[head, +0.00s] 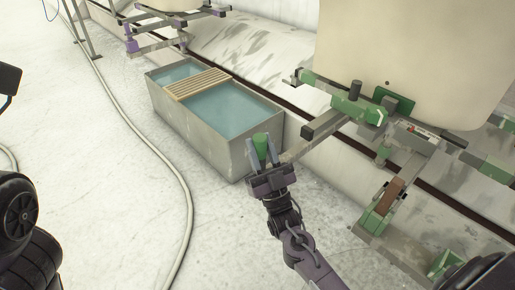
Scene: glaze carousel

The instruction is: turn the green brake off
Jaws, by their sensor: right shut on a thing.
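The green brake is a green bracket (355,108) under the large cream tank at the right. A grey lever bar (312,143) runs from it down and left, and an upright green grip (261,141) stands at its outer end. My right gripper (262,152) is shut around this grip, with a finger on each side and the grip's top showing between them. The bar's outermost end is partly hidden behind the gripper. My left gripper is not in view.
A grey trough (247,154) of blue water with a slatted wooden board (198,84) stands just behind my right gripper. A brown block (391,194) on a green-ended arm lies to the right.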

